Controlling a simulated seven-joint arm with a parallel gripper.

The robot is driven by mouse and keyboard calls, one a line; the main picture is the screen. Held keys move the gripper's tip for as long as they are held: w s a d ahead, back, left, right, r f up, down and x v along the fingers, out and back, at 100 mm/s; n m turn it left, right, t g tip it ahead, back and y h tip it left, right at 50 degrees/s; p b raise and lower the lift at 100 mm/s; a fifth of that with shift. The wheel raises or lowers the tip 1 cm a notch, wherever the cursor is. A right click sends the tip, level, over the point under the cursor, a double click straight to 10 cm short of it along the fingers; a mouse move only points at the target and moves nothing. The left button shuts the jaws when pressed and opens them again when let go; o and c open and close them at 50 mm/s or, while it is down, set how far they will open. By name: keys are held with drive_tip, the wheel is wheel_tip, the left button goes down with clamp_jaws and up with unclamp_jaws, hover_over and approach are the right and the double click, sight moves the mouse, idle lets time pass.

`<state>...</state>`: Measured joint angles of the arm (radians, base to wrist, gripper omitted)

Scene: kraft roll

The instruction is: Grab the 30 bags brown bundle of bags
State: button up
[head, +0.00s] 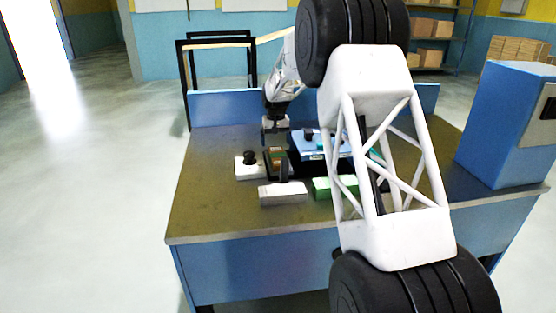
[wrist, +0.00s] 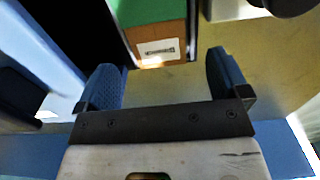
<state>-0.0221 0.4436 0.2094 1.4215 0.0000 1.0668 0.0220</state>
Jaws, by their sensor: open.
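A brown block-like bundle with a green face and a white label (wrist: 158,45) shows at the top middle of the wrist view; its print is too small to read. It appears to be the small brown and green item (head: 277,154) on the table in the head view. My gripper (wrist: 162,70) is open and empty, with its two blue-padded fingers apart. The bundle is ahead of the fingertips, roughly between them and nearer the left finger. In the head view my gripper (head: 276,140) is over the back of the table, just by the bundle, with its fingertips hard to make out.
On the table (head: 215,205) are a white box with a black knob (head: 250,165), a grey block (head: 283,194), a green block (head: 335,187) and a blue case (head: 318,150). A blue cabinet (head: 505,125) stands at right. My white arm link hides the table's middle right. The front left is clear.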

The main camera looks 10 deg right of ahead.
sight(276, 149)
drive_tip(key=shift+f, duration=1.85)
drive_tip(key=c, duration=1.1)
drive_tip(key=shift+o, duration=0.2)
drive_tip(key=shift+r, duration=0.1)
wheel_tip(276, 149, up, 10)
drive_tip(key=shift+d, duration=0.15)
